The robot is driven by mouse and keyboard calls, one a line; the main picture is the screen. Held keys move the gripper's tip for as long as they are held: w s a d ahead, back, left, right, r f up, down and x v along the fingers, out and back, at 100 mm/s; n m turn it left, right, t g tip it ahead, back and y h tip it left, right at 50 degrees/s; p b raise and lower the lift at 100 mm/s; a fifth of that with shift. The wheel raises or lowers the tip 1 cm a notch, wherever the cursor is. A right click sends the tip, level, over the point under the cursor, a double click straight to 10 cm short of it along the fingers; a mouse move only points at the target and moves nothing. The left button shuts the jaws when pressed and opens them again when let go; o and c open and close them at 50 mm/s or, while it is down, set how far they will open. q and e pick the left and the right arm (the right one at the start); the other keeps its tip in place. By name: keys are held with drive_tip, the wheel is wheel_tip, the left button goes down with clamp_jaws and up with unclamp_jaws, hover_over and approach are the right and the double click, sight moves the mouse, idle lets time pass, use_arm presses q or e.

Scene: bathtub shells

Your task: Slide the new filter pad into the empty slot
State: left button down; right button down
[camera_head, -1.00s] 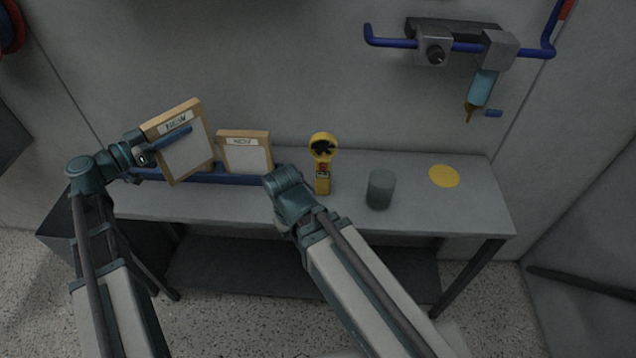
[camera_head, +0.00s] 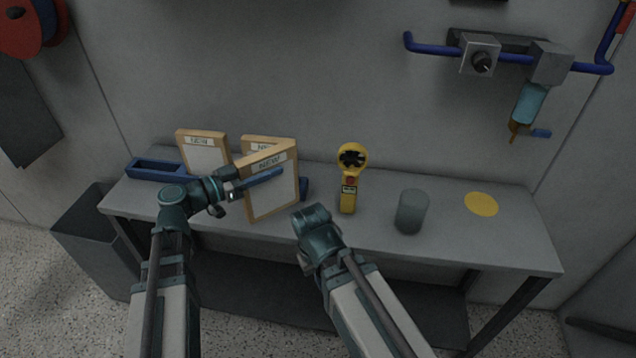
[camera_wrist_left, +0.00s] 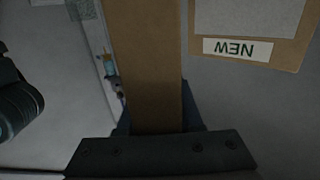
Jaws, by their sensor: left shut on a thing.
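My left gripper (camera_head: 258,184) is shut on a wood-framed filter pad (camera_head: 272,198) labelled NEW, held upright and slightly tilted in front of the blue rack (camera_head: 150,169). In the left wrist view, the held pad's brown frame edge (camera_wrist_left: 148,70) runs up from the jaws. A second NEW pad (camera_head: 207,157) stands in the rack at the left. A third pad (camera_head: 262,142) stands behind the held one, mostly hidden. A NEW pad (camera_wrist_left: 250,28) also shows upside down in the wrist view. The rack's left end looks empty; its middle is hidden. My right gripper's fingers are hidden.
A yellow handheld meter (camera_head: 350,180) stands right of the held pad. A grey cylinder (camera_head: 411,212) and a flat yellow disc (camera_head: 481,204) are farther right on the bench (camera_head: 450,240). A dark bin (camera_head: 95,240) stands left. Blue pipework (camera_head: 435,48) is on the wall.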

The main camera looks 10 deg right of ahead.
use_arm(q)
drive_tip(key=w+d+f+b, duration=0.2)
drive_tip(key=d, duration=0.4)
drive_tip(key=w+d+f+b, duration=0.2)
drive_tip(key=w+d, duration=0.1)
drive_tip(key=d, duration=0.3)
drive_tip(key=shift+w+f+b, duration=0.2)
drive_tip(key=shift+f+b, duration=0.1)
drive_tip(key=shift+f, duration=0.1)
drive_tip(key=shift+d, duration=0.1)
drive_tip(key=shift+f, duration=0.15)
drive_tip(key=c, duration=0.6)
unclamp_jaws()
drive_tip(key=shift+o, duration=0.2)
